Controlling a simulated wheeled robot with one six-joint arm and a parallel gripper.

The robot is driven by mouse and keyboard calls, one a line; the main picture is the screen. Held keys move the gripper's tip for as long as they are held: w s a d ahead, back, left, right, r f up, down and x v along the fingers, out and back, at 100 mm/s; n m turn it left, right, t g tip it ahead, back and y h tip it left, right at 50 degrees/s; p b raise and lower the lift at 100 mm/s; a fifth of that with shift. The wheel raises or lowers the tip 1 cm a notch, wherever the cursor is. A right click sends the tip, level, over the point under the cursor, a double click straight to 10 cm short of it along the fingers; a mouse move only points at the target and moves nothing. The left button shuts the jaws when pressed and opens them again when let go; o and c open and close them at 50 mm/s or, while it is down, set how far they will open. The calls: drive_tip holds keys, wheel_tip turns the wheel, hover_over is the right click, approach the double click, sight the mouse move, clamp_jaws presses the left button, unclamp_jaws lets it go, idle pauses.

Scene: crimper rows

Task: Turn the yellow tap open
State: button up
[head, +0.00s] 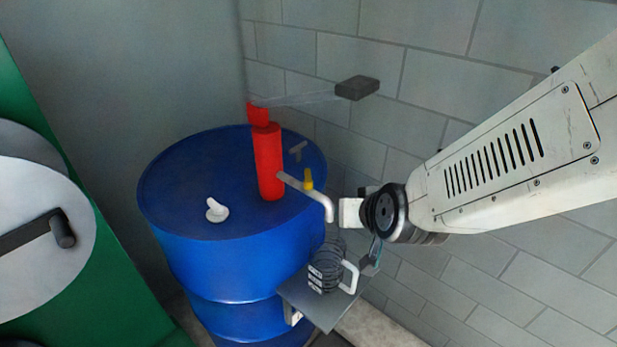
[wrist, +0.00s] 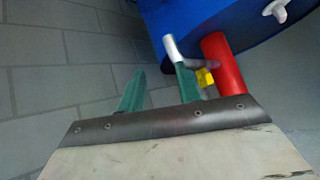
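The yellow tap (head: 308,179) is a small upright handle on the pale spout (head: 310,190) of a red pump (head: 268,160) on a blue drum (head: 205,250). In the wrist view the yellow tap (wrist: 204,78) shows between the right finger and the red pump (wrist: 224,65), partly covered by the finger. My gripper (wrist: 159,70) is open, its green fingers apart with nothing between them. The right finger overlaps the spout (wrist: 173,48) in the picture; I cannot tell whether they touch. In the head view my wrist is right of the spout's end and the fingers are hard to make out.
A dark ribbed mug (head: 328,268) with a white handle stands on a small grey shelf (head: 318,305) below the spout. A white cap (head: 216,211) is on the drum top. The pump's lever has a dark grip (head: 357,87). A block wall (head: 440,90) is behind.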

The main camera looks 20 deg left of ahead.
sight(309, 186)
drive_tip(key=s+a+f+n+t+y, duration=0.1)
drive_tip(key=s+a+f+t, duration=0.3)
drive_tip(key=a, duration=0.5)
drive_tip(key=w+r+t, duration=0.1)
drive_tip(key=r+t, duration=0.1)
drive_tip(key=w+r+m+t, duration=0.1)
drive_tip(key=w+r+t, duration=0.1)
drive_tip(key=shift+w+d+r+t, duration=0.1)
drive_tip(key=shift+w+t, duration=0.15)
drive_tip(key=shift+t, duration=0.05)
drive_tip(key=shift+w+r, duration=0.2)
drive_tip(key=x, duration=0.7)
drive_tip(key=shift+w+r, duration=0.15)
drive_tip(key=shift+r, duration=0.05)
clamp_jaws()
